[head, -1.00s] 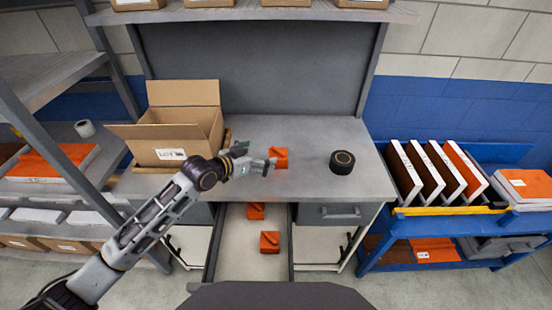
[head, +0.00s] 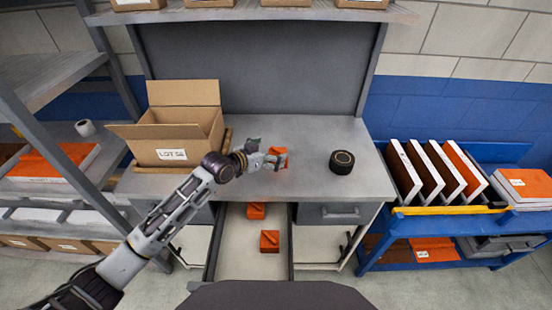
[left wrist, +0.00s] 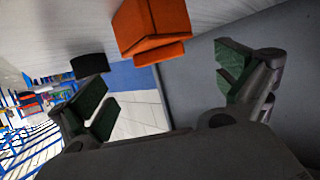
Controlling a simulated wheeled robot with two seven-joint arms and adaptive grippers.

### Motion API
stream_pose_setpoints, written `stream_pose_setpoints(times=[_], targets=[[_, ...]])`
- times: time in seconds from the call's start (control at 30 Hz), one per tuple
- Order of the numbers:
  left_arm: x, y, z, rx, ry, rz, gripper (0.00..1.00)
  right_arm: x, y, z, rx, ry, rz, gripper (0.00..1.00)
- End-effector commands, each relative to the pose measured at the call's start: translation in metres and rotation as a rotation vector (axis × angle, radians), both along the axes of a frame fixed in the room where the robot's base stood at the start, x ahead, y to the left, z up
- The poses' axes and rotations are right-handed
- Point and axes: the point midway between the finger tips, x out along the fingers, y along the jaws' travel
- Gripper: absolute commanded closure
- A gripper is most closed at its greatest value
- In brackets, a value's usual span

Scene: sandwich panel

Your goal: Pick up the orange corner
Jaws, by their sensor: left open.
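An orange corner (head: 279,154) sits on the grey worktop, partly hidden by my left gripper (head: 276,160) in the head view. In the left wrist view the orange corner (left wrist: 151,27) shows large at the top, a block with a ledge, beyond and between the open fingers. My left gripper (left wrist: 168,88) is open, with green pads, and nothing is between its fingers. Two more orange corners, a farther one (head: 256,211) and a nearer one (head: 269,241), lie in the open drawer (head: 232,262). My right gripper is not in view.
An open cardboard box (head: 172,135) stands on the worktop (head: 310,135) at the left. A black round roll (head: 342,162) lies right of the corner; the worktop between them is clear. A blue cart (head: 440,222) with upright panels stands at the right.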

Motion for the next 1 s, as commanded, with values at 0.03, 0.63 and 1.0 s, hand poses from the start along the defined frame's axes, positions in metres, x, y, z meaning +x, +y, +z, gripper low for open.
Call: stream_pose_setpoints(times=[0.03,0.63,1.0], targets=[[0.000,0.000,0.000,0.000,0.000,0.000,0.00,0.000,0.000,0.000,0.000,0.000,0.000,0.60],[0.023,-0.019,-0.017,-0.001,0.000,0.000,0.00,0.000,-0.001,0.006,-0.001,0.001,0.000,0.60],[0.036,-0.029,-0.024,0.000,0.000,0.001,0.00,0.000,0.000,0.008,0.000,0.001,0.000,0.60]])
